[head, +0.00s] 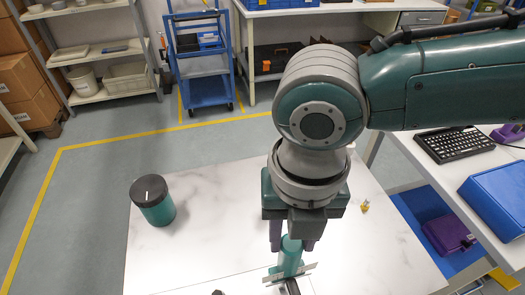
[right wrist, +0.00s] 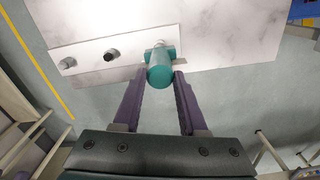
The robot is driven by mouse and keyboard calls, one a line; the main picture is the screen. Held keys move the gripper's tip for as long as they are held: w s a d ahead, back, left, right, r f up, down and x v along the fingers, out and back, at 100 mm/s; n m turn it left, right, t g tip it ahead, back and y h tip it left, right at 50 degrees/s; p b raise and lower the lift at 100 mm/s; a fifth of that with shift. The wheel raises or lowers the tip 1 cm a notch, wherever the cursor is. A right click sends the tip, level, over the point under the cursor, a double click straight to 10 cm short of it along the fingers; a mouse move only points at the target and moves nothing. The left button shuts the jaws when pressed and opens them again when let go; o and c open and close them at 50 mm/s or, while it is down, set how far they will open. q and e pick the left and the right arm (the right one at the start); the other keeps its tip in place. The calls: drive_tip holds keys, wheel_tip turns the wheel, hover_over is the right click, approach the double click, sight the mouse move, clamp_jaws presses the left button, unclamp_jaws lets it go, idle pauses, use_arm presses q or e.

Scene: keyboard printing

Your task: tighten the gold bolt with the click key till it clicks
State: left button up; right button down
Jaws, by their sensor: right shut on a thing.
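My right gripper (head: 291,244) points down over the front of the marble table, its fingers on either side of a teal tool (head: 290,262), which I take for the click key. In the right wrist view my gripper (right wrist: 157,92) has its purple fingers at the round teal end of the click key (right wrist: 161,72). The tool stands upright over a pale plate (right wrist: 90,68). Two bolt heads show on the plate, a dark one (right wrist: 111,55) and a greyish one (right wrist: 68,63). My left gripper is out of view.
A teal canister with a black lid (head: 153,201) stands at the table's left. A small yellow item (head: 365,206) lies right of my arm. The marble tabletop (head: 220,215) between is clear. A side table with a keyboard (head: 455,144) and blue box (head: 497,197) is at right.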

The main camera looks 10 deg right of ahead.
drive_tip(key=shift+f, duration=0.15)
idle(0.3)
wheel_tip(320, 180, up, 7)
drive_tip(key=p, duration=0.7)
drive_tip(key=shift+r, duration=0.2)
drive_tip(key=shift+f, duration=0.1)
